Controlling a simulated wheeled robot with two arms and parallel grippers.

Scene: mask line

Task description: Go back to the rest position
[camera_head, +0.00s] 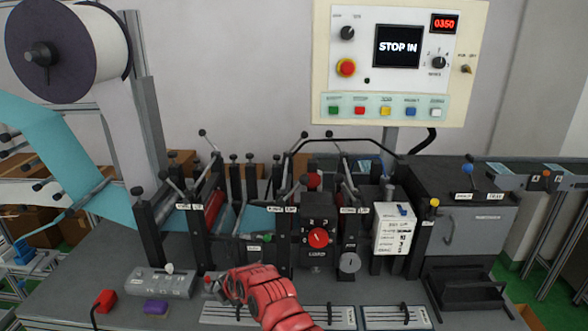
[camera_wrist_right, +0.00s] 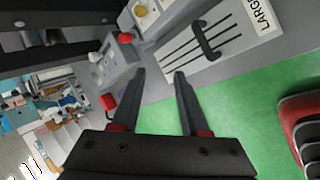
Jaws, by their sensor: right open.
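My right arm (camera_head: 264,291), red, comes in from the bottom centre of the head view and reaches left over the front of the machine. Its gripper (camera_head: 213,284) is small there and partly hidden by the arm. In the right wrist view the right gripper (camera_wrist_right: 159,73) has its two black fingers apart, with nothing between them. Behind the fingertips are the grey machine edge and a slider panel (camera_wrist_right: 180,55); the green floor (camera_wrist_right: 240,100) lies beyond. My left gripper is not in view.
The mask machine's front desk (camera_head: 75,283) carries a grey switch box (camera_head: 160,284), a red block (camera_head: 105,300), a purple block (camera_head: 156,307) and a slider panel (camera_head: 395,317). A control screen (camera_head: 398,46) reads "STOP IN". Black posts and levers rise behind my arm.

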